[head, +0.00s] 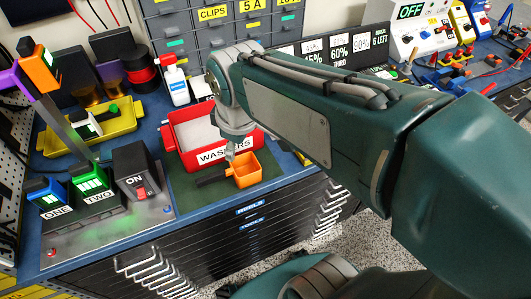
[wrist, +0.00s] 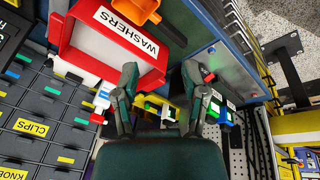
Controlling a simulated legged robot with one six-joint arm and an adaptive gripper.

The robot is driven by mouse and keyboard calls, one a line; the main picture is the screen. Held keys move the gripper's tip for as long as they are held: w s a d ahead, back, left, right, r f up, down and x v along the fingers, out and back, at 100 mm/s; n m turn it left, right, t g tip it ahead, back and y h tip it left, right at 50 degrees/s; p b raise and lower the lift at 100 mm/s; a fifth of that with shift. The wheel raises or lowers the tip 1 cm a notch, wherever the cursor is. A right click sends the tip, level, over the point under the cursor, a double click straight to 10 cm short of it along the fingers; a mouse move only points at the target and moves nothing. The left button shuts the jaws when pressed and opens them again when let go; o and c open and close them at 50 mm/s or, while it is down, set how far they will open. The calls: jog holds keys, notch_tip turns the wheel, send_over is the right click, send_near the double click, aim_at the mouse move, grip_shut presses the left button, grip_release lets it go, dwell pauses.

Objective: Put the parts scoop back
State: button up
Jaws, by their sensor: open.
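The parts scoop (head: 246,171), orange with a black handle, rests on a dark green mat (head: 190,186) in front of the red WASHERS bin (head: 172,140). Its handle points left in the head view. It also shows at the top edge of the wrist view (wrist: 140,10), partly cut off. My gripper (head: 230,152) hangs above and behind the scoop, near the bin's front right. In the wrist view my gripper (wrist: 160,72) has its fingers spread with nothing between them, apart from the scoop. The head view shows the fingers only small.
A switch panel (head: 155,212) with ONE, TWO and ON boxes stands left of the mat. A yellow tray (head: 118,128), a white bottle with a red cap (head: 175,82) and grey drawers (head: 190,30) stand behind. The bench's front edge is close to the scoop.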

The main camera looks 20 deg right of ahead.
jog(key=s+d+r+m+t, duration=0.1)
jog(key=s+d+m+t, duration=0.1)
jog(key=s+m, duration=0.5)
jog(key=shift+d+m+t, duration=0.4)
jog(key=shift+d+m, duration=0.4)
jog(key=shift+m, duration=0.1)
